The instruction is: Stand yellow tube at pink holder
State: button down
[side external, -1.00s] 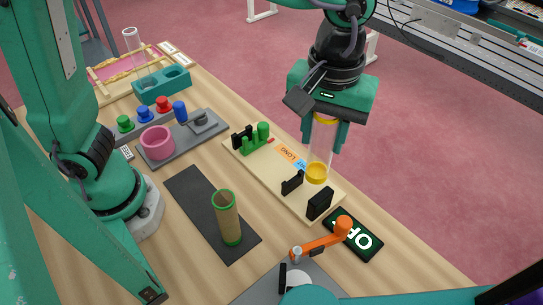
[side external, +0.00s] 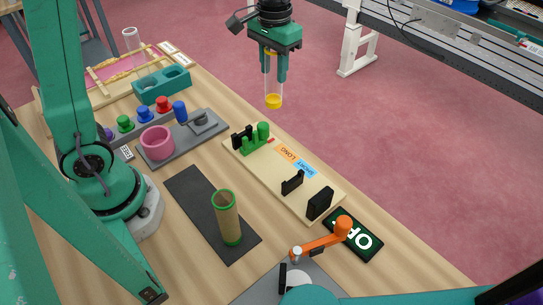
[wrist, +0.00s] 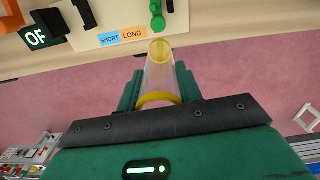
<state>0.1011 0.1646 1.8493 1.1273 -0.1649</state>
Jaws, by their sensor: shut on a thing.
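My gripper (side external: 274,70) is shut on the yellow tube (side external: 273,101), a clear tube with yellow ends. It hangs upright in the air beyond the far edge of the cream board in the side view. In the wrist view the tube (wrist: 160,70) points away from my gripper (wrist: 158,95), toward the board. The pink holder (side external: 157,144) is a round open cup on a grey plate, left of my gripper in the side view. It does not show in the wrist view.
The cream board (side external: 238,155) bears green and black holders and SHORT and LONG labels. A green-rimmed brown tube (side external: 229,218) stands on a dark mat (side external: 190,190).

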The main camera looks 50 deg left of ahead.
jog(key=shift+m, duration=0.4)
jog(key=a, duration=0.4)
jog(key=shift+w+a+f, duration=0.1)
jog(key=shift+f, duration=0.2)
jog(key=s+d+n, duration=0.3)
jog(key=s+d, duration=0.5)
jog(key=d, duration=0.3)
jog(key=s+d+f+n, duration=0.1)
jog(key=s+d+n, duration=0.3)
jog(key=s+d, duration=0.4)
jog(key=shift+s+d+n, duration=0.2)
jog(key=shift+d+n, duration=0.1)
jog(key=shift+d, duration=1.25)
jog(key=shift+f, duration=0.15)
notch_tip(320, 180, down, 6)
